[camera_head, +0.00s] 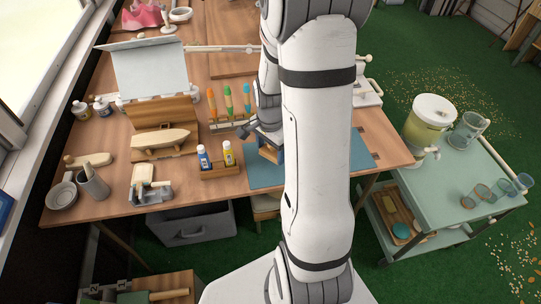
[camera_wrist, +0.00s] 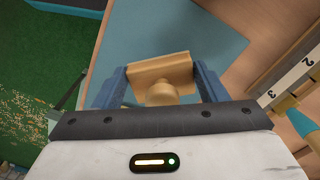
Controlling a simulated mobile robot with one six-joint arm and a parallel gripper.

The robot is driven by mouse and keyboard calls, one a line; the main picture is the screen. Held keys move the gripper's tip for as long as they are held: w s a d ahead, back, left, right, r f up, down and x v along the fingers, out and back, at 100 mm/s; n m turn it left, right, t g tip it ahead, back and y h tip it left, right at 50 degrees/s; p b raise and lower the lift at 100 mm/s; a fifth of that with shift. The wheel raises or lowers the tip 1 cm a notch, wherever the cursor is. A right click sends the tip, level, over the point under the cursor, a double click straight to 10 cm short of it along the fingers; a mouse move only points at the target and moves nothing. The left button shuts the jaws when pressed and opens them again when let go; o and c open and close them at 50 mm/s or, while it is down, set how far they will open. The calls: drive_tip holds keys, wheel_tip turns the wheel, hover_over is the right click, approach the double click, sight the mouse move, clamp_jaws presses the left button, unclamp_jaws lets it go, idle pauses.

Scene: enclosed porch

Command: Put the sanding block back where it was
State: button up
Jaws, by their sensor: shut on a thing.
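The sanding block (camera_wrist: 158,73) is a tan wooden block with a round knob. In the wrist view it sits between the two blue fingers of my gripper (camera_wrist: 160,82), which is shut on it. In the head view my gripper (camera_head: 270,147) is over the blue mat (camera_head: 262,176) on the workbench, partly hidden by my arm. The block shows there only as a small tan patch. I cannot tell whether the block touches the mat.
A wooden holder (camera_head: 221,172) with two small bottles stands left of the mat. A rack of coloured-handled tools (camera_head: 229,105) is behind it. A wooden boat hull (camera_head: 160,139) lies farther left. A green cart (camera_head: 465,170) with a drink dispenser and cups stands right of the bench.

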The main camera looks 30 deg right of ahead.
sight(270, 153)
drive_tip(key=shift+s+a+f, duration=0.1)
drive_tip(key=shift+f, duration=1.65)
drive_tip(key=shift+f, duration=0.15)
drive_tip(key=o, duration=0.9)
